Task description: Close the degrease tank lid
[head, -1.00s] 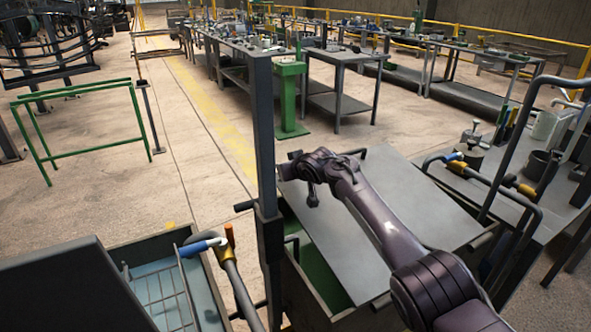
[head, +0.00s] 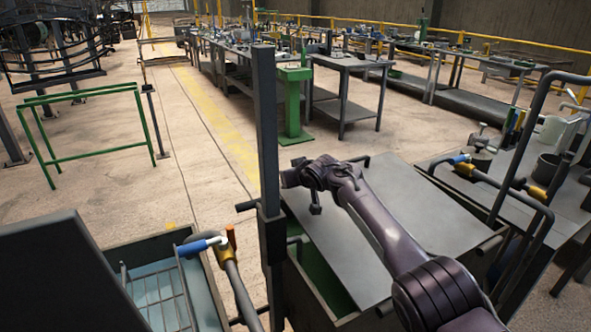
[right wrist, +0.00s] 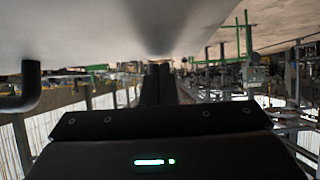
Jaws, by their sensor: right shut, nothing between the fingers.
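The degrease tank lid (head: 420,220) is a flat grey plate on the tank (head: 325,312) at centre right in the head view. It stands partly open, and green tank interior shows below its left edge. My right arm reaches across above the lid, its wrist end near the lid's far left corner. In the head view the fingertips cannot be made out. In the right wrist view my right gripper (right wrist: 158,74) is shut and empty, with a pale smooth surface, apparently the lid, filling the top. I cannot tell whether they touch. My left gripper is not in view.
A dark upright post (head: 265,130) stands close left of the lid. A tank with a blue-handled nozzle (head: 203,246) is at lower left. A bench with a bent rail (head: 500,185) is at right. A green frame (head: 95,155) stands on open floor.

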